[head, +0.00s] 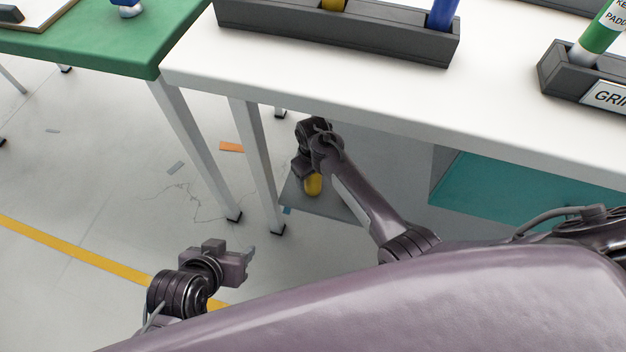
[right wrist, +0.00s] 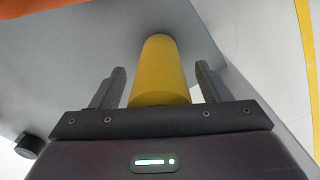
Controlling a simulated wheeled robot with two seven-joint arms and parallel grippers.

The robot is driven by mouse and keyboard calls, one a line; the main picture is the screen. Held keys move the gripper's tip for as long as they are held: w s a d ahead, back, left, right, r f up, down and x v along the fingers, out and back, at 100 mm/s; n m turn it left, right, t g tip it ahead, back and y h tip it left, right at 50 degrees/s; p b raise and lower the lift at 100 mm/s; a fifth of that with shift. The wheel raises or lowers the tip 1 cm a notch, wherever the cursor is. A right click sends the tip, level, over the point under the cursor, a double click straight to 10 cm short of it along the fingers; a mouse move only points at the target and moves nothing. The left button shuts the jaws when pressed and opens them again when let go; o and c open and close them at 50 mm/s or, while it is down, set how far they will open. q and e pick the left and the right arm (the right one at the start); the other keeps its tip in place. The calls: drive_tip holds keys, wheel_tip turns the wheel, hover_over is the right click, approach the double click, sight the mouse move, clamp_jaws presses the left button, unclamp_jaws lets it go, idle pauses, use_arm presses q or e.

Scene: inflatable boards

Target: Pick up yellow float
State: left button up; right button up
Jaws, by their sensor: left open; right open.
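The yellow float (head: 313,185) sits low under the white table, on a grey lower surface, partly hidden by my right gripper (head: 304,167) in the head view. In the right wrist view the yellow float (right wrist: 158,72) is a smooth cylinder standing between the two spread fingers of my right gripper (right wrist: 158,84). Gaps show between the float and both fingers, so the gripper is open around it. My left gripper (head: 247,262) is open and empty above the floor at lower left, well apart from the float.
The white table (head: 350,100) overhangs my right arm, and its legs (head: 262,165) stand close to the left of the float. Dark racks (head: 340,32) sit on top. A green table (head: 110,40) is at upper left. A teal panel (head: 510,195) lies right. Floor at left is mostly clear.

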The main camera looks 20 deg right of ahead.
drive_tip(key=shift+f, duration=0.15)
drive_tip(key=c, duration=1)
drive_tip(key=shift+c, duration=0.3)
